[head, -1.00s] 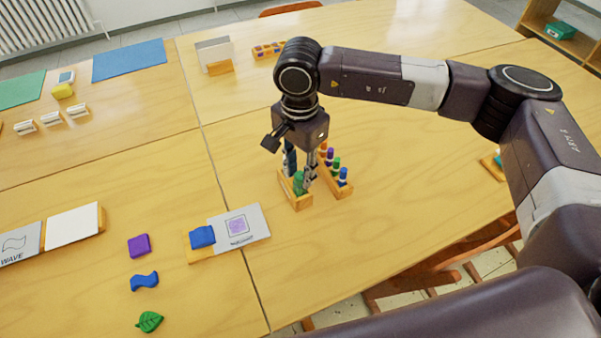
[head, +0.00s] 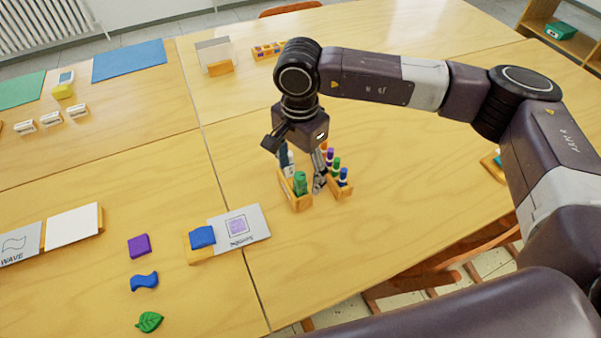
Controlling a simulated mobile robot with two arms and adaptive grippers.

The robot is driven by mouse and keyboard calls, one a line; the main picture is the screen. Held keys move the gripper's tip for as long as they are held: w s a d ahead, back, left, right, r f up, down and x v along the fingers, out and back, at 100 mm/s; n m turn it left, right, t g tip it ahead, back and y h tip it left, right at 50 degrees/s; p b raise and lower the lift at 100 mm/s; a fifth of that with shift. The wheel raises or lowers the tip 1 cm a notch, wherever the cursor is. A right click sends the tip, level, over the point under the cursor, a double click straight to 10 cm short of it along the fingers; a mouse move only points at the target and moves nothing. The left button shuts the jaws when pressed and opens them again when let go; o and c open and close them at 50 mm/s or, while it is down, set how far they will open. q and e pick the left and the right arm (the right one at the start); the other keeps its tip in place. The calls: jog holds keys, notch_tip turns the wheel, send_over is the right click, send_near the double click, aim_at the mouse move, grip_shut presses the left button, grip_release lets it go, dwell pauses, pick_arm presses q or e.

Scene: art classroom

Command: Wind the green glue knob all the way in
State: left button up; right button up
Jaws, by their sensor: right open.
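The green glue knob (head: 300,178) stands upright at the near end of a small wooden holder (head: 302,206). A white and dark part shows behind it, partly hidden by my gripper. My right gripper (head: 303,178) is open and points down over the holder, with one finger behind the knob and the other to its right. The fingers look apart from the knob, but contact is hard to tell. How far the knob is wound in cannot be seen. My left gripper is not in view.
A wooden rack of coloured markers (head: 341,189) stands close on the right. A card stand with a blue block (head: 203,237) lies to the left. Purple (head: 139,246), blue wave (head: 144,281) and green leaf (head: 149,321) pieces lie further left.

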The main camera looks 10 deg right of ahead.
jog(key=shift+f+m+b, duration=0.15)
jog(key=shift+m+b, duration=0.25)
jog(key=shift+m, duration=1.1)
jog(key=shift+d+m+b, duration=0.1)
jog(key=shift+m+b, duration=0.55)
jog(key=shift+m, duration=0.55)
jog(key=m+b, duration=0.1)
jog(key=m, duration=0.3)
jog(key=shift+m, duration=1.1)
jog(key=shift+b, duration=0.5)
jog(key=shift+c, duration=0.6)
jog(key=c, duration=1.4)
